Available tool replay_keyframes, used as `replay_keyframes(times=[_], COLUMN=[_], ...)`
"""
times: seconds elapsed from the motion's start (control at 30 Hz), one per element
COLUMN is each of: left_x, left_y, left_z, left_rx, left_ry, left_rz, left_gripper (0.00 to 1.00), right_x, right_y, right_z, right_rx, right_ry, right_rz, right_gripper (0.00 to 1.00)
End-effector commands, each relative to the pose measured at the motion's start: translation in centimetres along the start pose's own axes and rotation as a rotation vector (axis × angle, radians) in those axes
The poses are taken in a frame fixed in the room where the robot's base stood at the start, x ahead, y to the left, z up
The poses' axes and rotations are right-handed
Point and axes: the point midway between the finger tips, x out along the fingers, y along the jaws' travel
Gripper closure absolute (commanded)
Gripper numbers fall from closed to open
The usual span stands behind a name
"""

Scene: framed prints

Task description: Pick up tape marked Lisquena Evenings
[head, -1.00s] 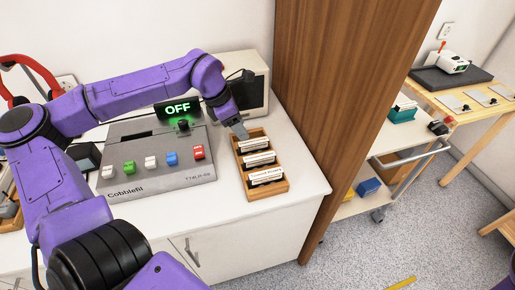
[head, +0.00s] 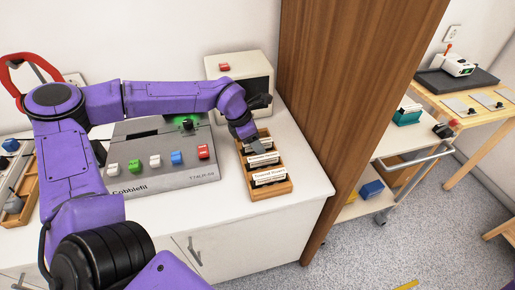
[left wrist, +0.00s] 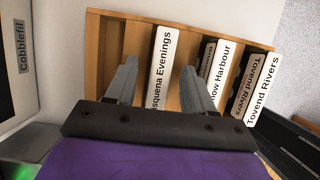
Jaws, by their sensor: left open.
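A wooden rack (head: 284,189) holds upright tapes with white labels on the counter. In the left wrist view, the label of the Lisquena Evenings tape (left wrist: 161,70) shows between the two grey fingers of my left gripper (left wrist: 157,74), its first letters cut off. My left gripper (head: 257,146) is open over the far part of the rack and hides much of that tape in the head view. I cannot tell whether the fingers touch it. The tape ending in "low Harbour" (left wrist: 219,70) is just right of the fingers. The Tovend Rivers tape (head: 269,176) is nearest the front.
A grey Cobblefil deck (head: 155,182) with coloured buttons stands left of the rack. A beige monitor (head: 240,85) is behind it. A tall wooden panel (head: 330,80) rises to the right. The counter (head: 300,195) is bare at the front right.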

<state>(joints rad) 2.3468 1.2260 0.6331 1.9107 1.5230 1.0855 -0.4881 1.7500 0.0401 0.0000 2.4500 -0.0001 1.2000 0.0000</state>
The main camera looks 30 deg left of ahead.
Motion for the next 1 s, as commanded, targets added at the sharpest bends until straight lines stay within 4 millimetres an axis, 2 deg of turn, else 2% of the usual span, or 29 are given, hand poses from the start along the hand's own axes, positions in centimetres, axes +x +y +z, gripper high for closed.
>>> replay_keyframes(times=[0.47, 0.5, 0.63, 0.67, 0.9, 1.0], left_x=[0.34, 0.33, 0.33, 0.33, 0.27, -0.50], left_y=[0.02, 0.01, 0.01, 0.01, 0.02, 0.05], left_z=[-0.15, -0.15, -0.15, -0.15, -0.11, 0.26], left_rx=[0.000, 0.000, 0.000, 0.000, 0.000, 0.000], left_ry=[0.000, 0.000, 0.000, 0.000, 0.000, -0.003], left_rz=[0.001, 0.001, 0.001, 0.001, 0.001, 0.002], left_gripper=[0.47, 0.53, 0.96, 1.00, 1.00, 1.00], right_x=[0.00, 0.00, 0.00, 0.00, 0.00, 0.00], right_y=[0.00, 0.00, 0.00, 0.00, 0.00, 0.00], right_z=[0.00, 0.00, 0.00, 0.00, 0.00, 0.00], right_rx=[0.000, 0.000, 0.000, 0.000, 0.000, 0.000], right_ry=[0.000, 0.000, 0.000, 0.000, 0.000, 0.000], right_rz=[0.000, 0.000, 0.000, 0.000, 0.000, 0.000], right_gripper=[0.57, 0.57, 0.57, 0.57, 0.57, 0.57])
